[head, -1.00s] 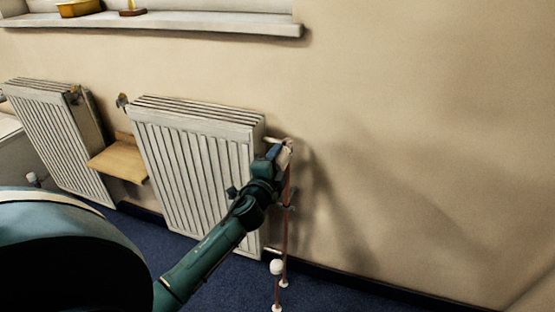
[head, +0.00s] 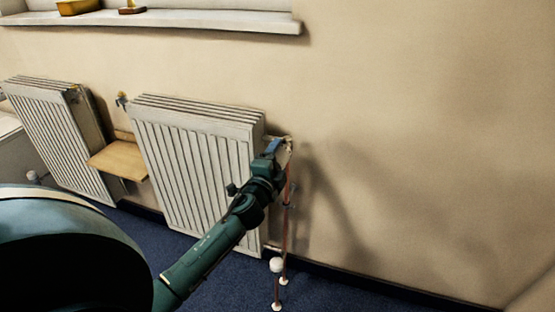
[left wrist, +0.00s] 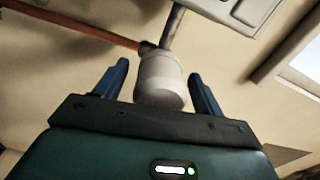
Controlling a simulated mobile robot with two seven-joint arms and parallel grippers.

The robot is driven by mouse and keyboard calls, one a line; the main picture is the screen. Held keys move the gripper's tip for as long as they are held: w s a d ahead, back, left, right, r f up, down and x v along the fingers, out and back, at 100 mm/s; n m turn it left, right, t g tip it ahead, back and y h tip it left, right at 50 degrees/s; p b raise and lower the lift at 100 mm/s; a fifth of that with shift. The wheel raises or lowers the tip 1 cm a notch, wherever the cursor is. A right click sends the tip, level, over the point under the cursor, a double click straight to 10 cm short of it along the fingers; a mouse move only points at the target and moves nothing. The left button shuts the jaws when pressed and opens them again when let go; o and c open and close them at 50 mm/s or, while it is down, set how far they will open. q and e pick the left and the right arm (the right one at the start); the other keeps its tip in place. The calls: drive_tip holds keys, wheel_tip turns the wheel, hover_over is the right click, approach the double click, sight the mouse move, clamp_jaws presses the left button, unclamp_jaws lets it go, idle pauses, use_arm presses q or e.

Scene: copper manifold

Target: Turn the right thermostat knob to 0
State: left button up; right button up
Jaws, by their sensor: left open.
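The white cylindrical thermostat knob (left wrist: 160,78) sits between the two blue fingers of my left gripper (left wrist: 158,82) in the left wrist view. A gap shows on each side of it, so the fingers are open around it. In the head view my left gripper (head: 277,150) is at the upper right corner of the right radiator (head: 195,165). There the valve parts (head: 289,144) show only in small pieces behind the gripper. I cannot read any number on the knob. My right gripper is not in view.
A copper pipe (head: 287,210) runs down beside the radiator to a white-capped fitting (head: 277,265). A wooden shelf (head: 118,160) sits between this radiator and another one (head: 60,135). The windowsill (head: 150,20) is above. The wall to the right is clear.

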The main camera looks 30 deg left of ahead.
use_arm(q)
drive_tip(key=v, duration=1.3)
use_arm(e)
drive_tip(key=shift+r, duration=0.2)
use_arm(q)
drive_tip(key=shift+s+f, duration=0.1)
drive_tip(key=shift+s, duration=0.05)
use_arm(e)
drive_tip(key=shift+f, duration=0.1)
use_arm(q)
drive_tip(key=s+d+f+n+g+h, duration=0.2)
drive_tip(key=s+d+n+g+h, duration=0.2)
drive_tip(key=s+d+n+h, duration=0.95)
drive_tip(key=d+r+m+g+y+p, duration=0.2)
drive_tip(key=d+r+m+y+p, duration=0.1)
drive_tip(key=p, duration=1.6)
drive_tip(key=d+r+y, duration=0.1)
drive_tip(key=y, duration=0.1)
drive_tip(key=shift+s+d+r+g+y, duration=0.15)
drive_tip(key=shift+s+d+g+y, duration=0.1)
drive_tip(key=shift+s+g+y, duration=0.15)
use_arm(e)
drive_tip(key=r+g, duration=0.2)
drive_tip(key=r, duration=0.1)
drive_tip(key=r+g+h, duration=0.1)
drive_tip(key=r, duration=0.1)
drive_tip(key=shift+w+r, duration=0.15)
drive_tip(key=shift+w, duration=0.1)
